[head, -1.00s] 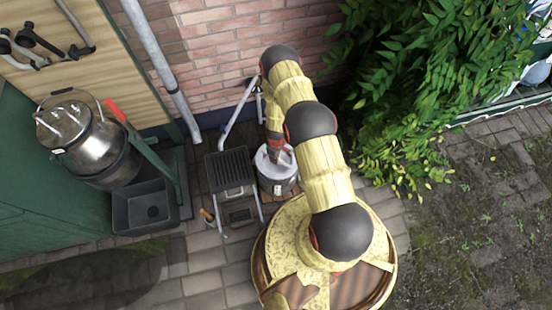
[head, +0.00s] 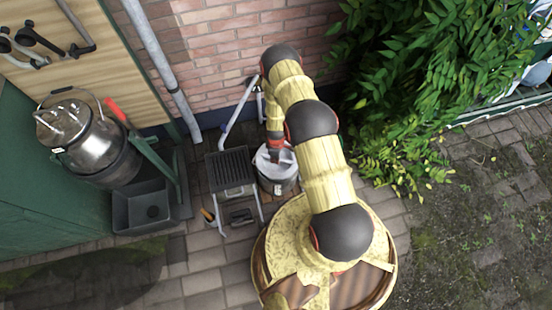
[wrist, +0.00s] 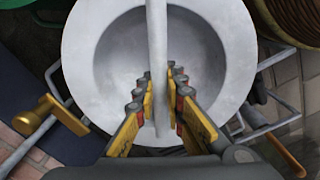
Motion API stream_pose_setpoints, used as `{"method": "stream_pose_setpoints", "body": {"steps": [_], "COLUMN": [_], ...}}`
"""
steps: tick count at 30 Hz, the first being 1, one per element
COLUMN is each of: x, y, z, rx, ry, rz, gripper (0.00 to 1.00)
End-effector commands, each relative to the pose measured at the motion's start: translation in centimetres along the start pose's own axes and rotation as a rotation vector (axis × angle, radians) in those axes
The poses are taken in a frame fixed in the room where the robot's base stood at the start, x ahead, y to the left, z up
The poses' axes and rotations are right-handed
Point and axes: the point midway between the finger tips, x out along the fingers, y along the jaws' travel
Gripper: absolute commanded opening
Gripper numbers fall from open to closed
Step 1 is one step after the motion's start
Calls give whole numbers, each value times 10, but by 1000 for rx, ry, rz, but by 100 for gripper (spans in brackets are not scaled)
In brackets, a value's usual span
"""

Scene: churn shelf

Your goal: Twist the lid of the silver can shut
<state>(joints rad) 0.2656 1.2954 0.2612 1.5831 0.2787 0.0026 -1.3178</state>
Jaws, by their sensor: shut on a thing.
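The silver can (head: 277,183) stands upright on the ground beside the dark slatted stand, in front of the brick wall. Its pale grey round lid (wrist: 92,45) sits on top, with a recessed middle and a straight bar handle (wrist: 157,28) across it. My gripper (wrist: 160,76) is over the lid with its fingers on either side of the bar, shut on it. In the head view my wrist and gripper hide part of the lid. The lid's seam with the can is not clear to see.
A large metal churn (head: 97,150) with a lid stands at the left above a grey basin (head: 140,207). The slatted stand (head: 230,172) is close on the can's left. A downpipe (head: 160,65) and leafy bush (head: 410,90) flank the wall. Paving at lower right is open.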

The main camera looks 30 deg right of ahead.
Motion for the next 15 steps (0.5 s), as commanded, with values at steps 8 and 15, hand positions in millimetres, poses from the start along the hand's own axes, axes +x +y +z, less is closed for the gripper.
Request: {"method": "stream_pose_setpoints", "body": {"steps": [8,15], "x": [-1,0], "y": [0,0], "z": [0,0], "rx": [-28,-28], "ry": [1,0], "rz": [1,0], "gripper": [14,28]}}
